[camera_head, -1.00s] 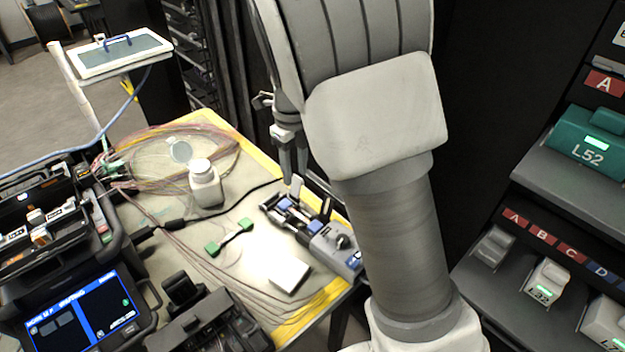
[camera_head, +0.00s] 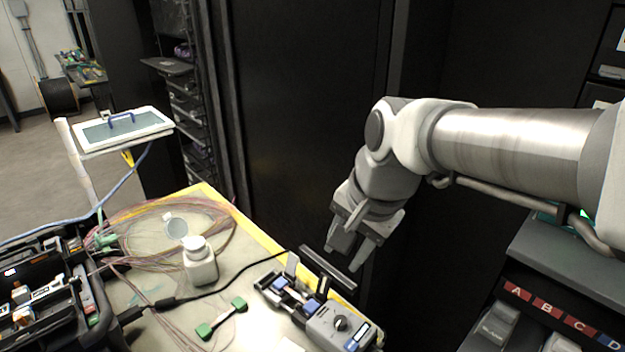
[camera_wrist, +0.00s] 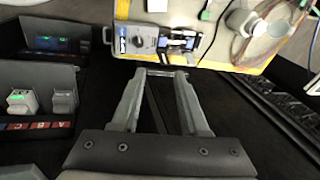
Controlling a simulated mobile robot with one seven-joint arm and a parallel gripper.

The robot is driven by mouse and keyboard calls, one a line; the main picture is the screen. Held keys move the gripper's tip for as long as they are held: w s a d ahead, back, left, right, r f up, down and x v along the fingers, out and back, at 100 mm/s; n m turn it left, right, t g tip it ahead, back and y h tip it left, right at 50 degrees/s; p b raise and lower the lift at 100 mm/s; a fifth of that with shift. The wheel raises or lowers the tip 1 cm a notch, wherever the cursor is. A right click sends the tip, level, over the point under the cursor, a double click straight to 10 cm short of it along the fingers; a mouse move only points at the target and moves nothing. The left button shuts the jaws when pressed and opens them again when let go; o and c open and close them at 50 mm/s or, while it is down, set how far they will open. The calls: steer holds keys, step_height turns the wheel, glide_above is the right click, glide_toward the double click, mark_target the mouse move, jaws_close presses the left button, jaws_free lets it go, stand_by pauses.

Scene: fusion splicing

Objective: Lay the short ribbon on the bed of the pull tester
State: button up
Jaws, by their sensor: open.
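The tester's bed (camera_head: 291,299) shows blue and dark parts. My gripper (camera_head: 345,258) is open and empty, beyond the yellow table edge and apart from the tester. In the wrist view, my gripper (camera_wrist: 160,73) has its fingers spread below the tester (camera_wrist: 141,44). A green piece (camera_wrist: 206,14) shows at the top there, too small to identify surely.
A white bottle (camera_head: 200,264) stands behind the ribbon, with coiled fibres (camera_head: 150,220) behind it. A dark raised bar (camera_head: 328,272) stands by the tester, near my fingers. A black cable crosses the table. A labelled rack (camera_head: 540,318) is at the right.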

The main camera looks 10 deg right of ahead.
steer(key=s+d+n+t+h, duration=0.1)
steer(key=s+d+n+t, duration=0.1)
steer(key=s+n, duration=0.6)
steer(key=shift+d+r+n+h, duration=0.25)
steer(key=shift+r+n+h, duration=0.1)
steer(key=shift+n, duration=0.35)
step_height(320, 180, up, 5)
steer(key=p, duration=0.5)
steer(key=shift+r, duration=0.1)
